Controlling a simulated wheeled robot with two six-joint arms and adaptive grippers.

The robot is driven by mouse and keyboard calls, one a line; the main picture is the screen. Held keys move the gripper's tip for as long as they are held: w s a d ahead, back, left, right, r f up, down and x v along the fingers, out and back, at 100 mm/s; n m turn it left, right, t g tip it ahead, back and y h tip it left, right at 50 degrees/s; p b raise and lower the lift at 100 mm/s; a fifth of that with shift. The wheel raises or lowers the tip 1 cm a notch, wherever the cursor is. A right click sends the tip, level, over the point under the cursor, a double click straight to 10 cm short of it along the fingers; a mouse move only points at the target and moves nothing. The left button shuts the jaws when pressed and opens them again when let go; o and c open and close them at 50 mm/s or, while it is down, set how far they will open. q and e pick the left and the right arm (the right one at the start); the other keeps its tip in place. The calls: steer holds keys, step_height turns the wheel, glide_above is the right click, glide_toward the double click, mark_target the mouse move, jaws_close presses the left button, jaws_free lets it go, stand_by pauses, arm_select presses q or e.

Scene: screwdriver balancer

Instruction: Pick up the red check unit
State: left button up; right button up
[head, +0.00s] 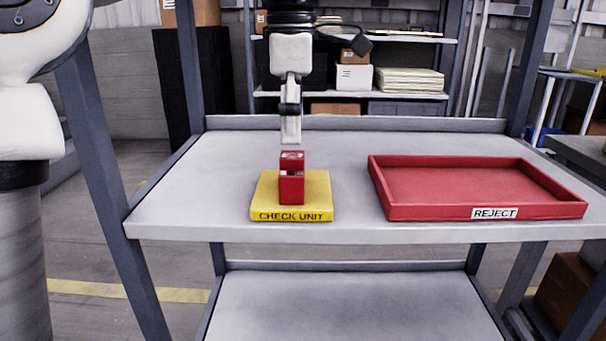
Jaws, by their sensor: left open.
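The red check unit (291,188) is a small upright red block with dark and grey detail at its top. It stands on a yellow base (318,203) marked CHECK UNIT on the grey table. My left gripper (290,138) points down from above, its fingertips just over or behind the unit's top. It is seen nearly edge-on, so one finger hides the other and the gap does not show. It is open, and the unit rests on its base. Whether the fingers touch the unit is hard to tell. My right gripper is out of view.
A red tray (450,186) labelled REJECT lies to the right on the same table (215,180), with clear surface between it and the yellow base. The table has a raised back edge and posts at its sides. Shelves with boxes (353,77) stand behind.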

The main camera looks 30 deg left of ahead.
mark_target(293, 154)
arm_select(q)
step_height(293, 154, down, 6)
steer(key=b, duration=0.4)
steer(key=shift+r, duration=0.3)
steer(key=shift+s, duration=0.1)
steer(key=c, duration=1)
